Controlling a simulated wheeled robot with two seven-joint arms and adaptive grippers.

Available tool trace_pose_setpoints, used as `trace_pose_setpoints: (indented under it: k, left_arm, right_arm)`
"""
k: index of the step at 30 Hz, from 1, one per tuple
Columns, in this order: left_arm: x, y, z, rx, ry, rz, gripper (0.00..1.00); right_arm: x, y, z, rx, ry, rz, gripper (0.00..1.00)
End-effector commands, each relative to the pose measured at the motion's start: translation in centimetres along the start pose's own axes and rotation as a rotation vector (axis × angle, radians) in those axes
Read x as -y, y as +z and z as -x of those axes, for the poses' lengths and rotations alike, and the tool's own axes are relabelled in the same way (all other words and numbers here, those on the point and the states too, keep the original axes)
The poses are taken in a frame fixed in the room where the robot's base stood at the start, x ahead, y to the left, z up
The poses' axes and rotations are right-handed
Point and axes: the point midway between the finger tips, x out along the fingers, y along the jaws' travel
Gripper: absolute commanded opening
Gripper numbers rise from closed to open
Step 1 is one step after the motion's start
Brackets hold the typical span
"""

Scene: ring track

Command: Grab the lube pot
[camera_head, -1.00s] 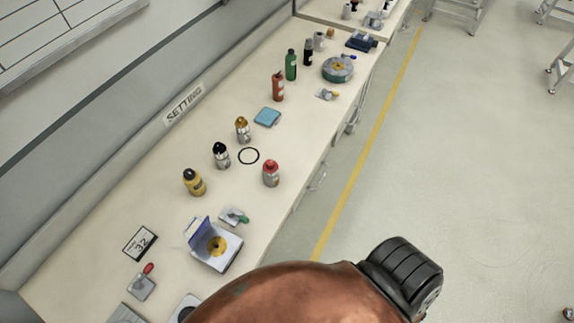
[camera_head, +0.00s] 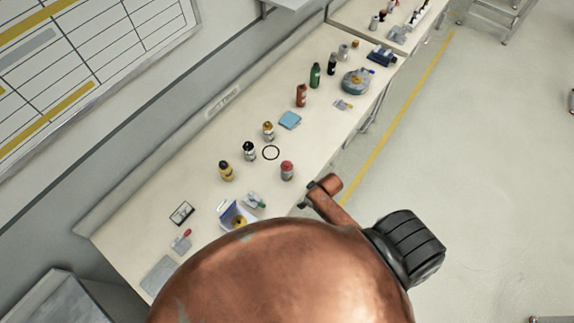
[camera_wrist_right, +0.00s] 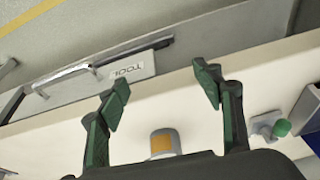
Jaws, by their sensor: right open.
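I cannot tell for sure which container is the lube pot. A red-capped pot (camera_head: 287,171) stands upright near the bench's front edge in the head view. In the right wrist view, a grey pot (camera_wrist_right: 177,135) with an orange label shows low between the fingers, partly hidden by my gripper body. It may be the same pot. My right gripper (camera_wrist_right: 162,88) is open, with its green-padded fingers spread and nothing held. The pot appears beyond the palm, apart from both fingers. My left gripper is not in view.
A yellow bottle (camera_head: 226,171), a black-capped bottle (camera_head: 249,151) and a gold-capped bottle (camera_head: 268,131) stand behind. A green-handled tool (camera_wrist_right: 268,125) lies beside the pot. A drawer handle (camera_wrist_right: 66,76) juts from the bench front.

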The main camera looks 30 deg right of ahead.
Motion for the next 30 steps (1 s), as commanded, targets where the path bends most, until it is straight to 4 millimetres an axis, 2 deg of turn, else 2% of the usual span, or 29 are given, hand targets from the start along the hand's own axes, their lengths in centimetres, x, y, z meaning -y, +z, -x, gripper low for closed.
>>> trace_pose_setpoints:
  k: [1, 3, 9, 12, 14, 17, 23, 30]
  left_arm:
    - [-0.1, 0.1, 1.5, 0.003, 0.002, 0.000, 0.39]
    - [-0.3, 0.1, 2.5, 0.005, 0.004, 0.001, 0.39]
    - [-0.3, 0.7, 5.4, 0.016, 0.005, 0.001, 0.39]
    - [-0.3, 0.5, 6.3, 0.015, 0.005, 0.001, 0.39]
    - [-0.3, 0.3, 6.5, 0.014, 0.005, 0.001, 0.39]
    - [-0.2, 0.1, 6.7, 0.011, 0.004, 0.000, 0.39]
    - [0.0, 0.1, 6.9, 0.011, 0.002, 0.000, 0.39]
    - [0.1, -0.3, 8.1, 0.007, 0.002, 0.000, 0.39]
  right_arm:
    - [0.1, -1.4, 2.6, -0.010, -0.004, 0.015, 0.60]
    - [-1.1, -4.5, 3.8, -0.025, -0.021, 0.075, 0.60]
    - [-3.0, -11.5, 8.0, -0.057, -0.079, 0.221, 0.60]
    - [-3.7, -13.8, 9.6, -0.069, -0.098, 0.272, 0.60]
    - [-3.9, -14.6, 10.0, -0.072, -0.106, 0.289, 0.60]
    - [-3.9, -15.2, 9.7, -0.075, -0.114, 0.301, 0.60]
    - [-3.5, -15.3, 7.5, -0.075, -0.114, 0.301, 0.60]
    - [-3.0, -15.9, 5.1, -0.074, -0.114, 0.300, 0.60]
